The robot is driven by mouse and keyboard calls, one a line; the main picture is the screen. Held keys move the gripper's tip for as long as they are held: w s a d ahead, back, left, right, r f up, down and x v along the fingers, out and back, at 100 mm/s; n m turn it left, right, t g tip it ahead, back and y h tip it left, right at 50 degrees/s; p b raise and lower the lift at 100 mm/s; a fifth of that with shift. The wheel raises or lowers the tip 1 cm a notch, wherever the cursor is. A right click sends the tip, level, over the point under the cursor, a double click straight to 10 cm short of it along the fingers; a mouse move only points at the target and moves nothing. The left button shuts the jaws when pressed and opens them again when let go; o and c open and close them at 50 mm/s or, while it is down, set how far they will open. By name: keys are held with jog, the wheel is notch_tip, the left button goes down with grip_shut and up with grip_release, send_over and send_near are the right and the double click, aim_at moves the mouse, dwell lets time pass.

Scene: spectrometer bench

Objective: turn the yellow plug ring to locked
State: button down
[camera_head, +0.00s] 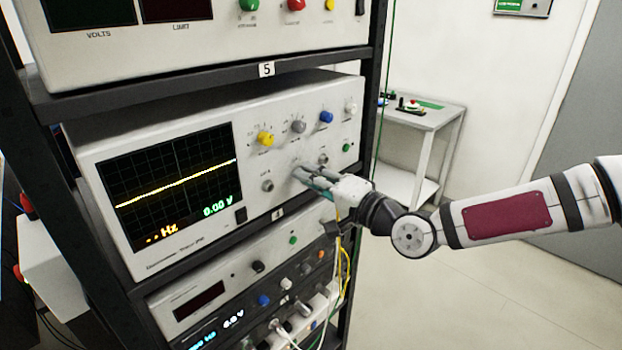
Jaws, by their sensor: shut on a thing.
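My gripper (308,178) reaches in from the right to the oscilloscope's front panel (250,215), with its fingertips at the lower right part of the panel. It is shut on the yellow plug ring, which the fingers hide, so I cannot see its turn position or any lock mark. A thin yellow cable (346,268) hangs below my gripper. Bare round sockets show to the left of the fingers (268,186) and just above them (323,158).
A yellow knob (265,139), a grey knob (298,126) and a blue knob (326,117) stick out above my gripper. The dark rack post (373,75) stands close on the right. More instruments with cables lie below. A grey side table (425,118) stands behind; the floor to the right is clear.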

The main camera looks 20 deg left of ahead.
jog(key=c, duration=1.5)
grip_release()
jog(key=shift+o, duration=0.2)
jog(key=v, duration=1.2)
